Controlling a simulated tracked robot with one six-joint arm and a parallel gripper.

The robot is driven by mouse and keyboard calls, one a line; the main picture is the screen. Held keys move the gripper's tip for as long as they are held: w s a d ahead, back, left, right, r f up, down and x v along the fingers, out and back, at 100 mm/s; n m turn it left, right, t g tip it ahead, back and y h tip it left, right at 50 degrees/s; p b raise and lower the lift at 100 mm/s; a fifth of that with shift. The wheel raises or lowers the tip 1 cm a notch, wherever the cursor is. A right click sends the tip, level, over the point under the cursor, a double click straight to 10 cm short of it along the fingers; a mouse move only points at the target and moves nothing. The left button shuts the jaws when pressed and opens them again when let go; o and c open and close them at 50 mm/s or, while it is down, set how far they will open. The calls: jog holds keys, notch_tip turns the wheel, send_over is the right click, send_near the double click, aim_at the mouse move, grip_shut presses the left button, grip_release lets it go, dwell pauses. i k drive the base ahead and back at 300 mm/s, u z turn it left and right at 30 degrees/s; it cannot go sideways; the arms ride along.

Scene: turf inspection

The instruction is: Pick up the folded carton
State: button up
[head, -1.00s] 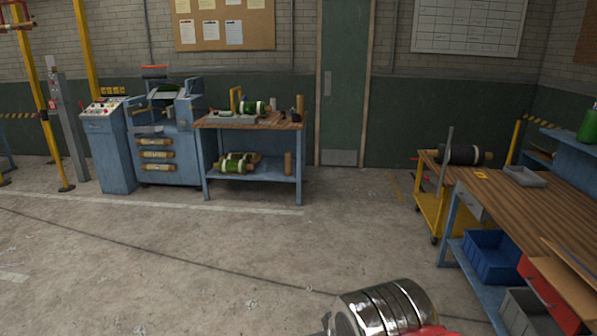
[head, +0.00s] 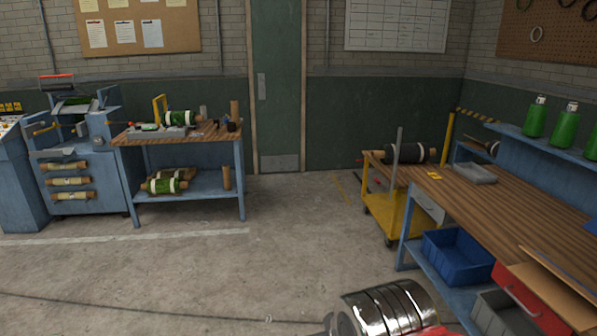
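A flat brown piece that looks like folded cardboard (head: 557,272) lies at the front right of the wooden workbench, cut off by the right edge of the picture. I cannot tell for certain that it is the folded carton. A silver ribbed part of my own arm, with red beside it, shows at the bottom of the picture. My gripper's fingers are not in view, so what they hold is hidden.
The workbench (head: 490,215) on the right carries a grey tray (head: 473,174); a blue bin (head: 455,258) sits below. A yellow cart (head: 385,205) with a dark roller stands beside it. A small blue-framed table (head: 190,185) stands back left. The middle floor is clear.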

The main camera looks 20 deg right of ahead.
aim_at(576, 311)
jog(key=z, duration=0.3)
jog(key=i, duration=0.7)
jog(key=z, duration=0.75)
jog(key=i, duration=0.55)
jog(key=z, duration=0.8)
jog(key=i, duration=0.65)
jog(key=z, duration=0.4)
